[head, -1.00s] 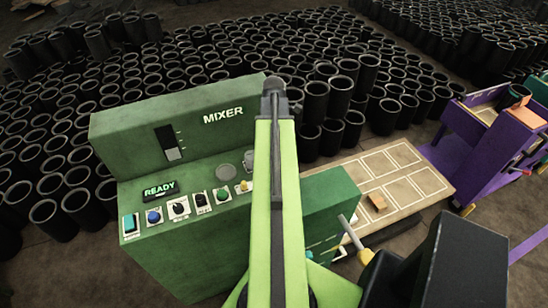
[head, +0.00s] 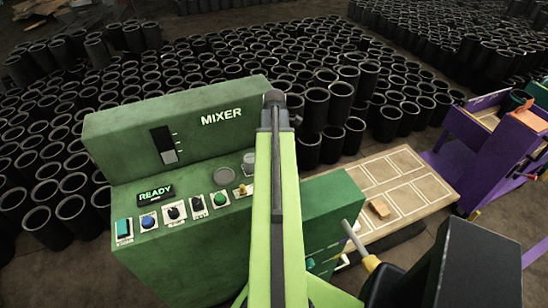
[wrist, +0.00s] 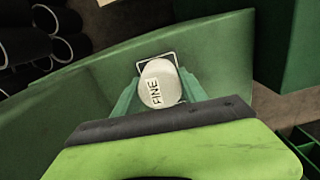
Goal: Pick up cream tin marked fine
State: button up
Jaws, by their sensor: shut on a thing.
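The cream tin marked FINE (wrist: 160,76) shows in the wrist view, its round lid facing the camera. My gripper (wrist: 158,86) is shut on it, with a green finger on either side. A white square outline (wrist: 171,57) on a green surface shows just past the tin. I cannot tell whether the tin touches that surface. In the head view my light green arm hides the gripper and the tin.
A green mixer console (head: 200,120) with a READY display and a row of controls stands left of my arm. A tan board with outlined panels (head: 432,192) and a small wooden block (head: 379,208) lie to the right. A purple stand (head: 490,150) is at far right. Many black sleeves (head: 180,62) crowd behind.

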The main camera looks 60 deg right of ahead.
grip_shut()
jog(key=shift+r+p, duration=0.5)
notch_tip(320, 180, up, 4)
jog(key=p, duration=0.4)
jog(key=s+a+r+p, duration=0.1)
jog(key=s+r+p, duration=0.5)
jog(key=s, duration=0.5)
jog(key=shift+s, duration=0.3)
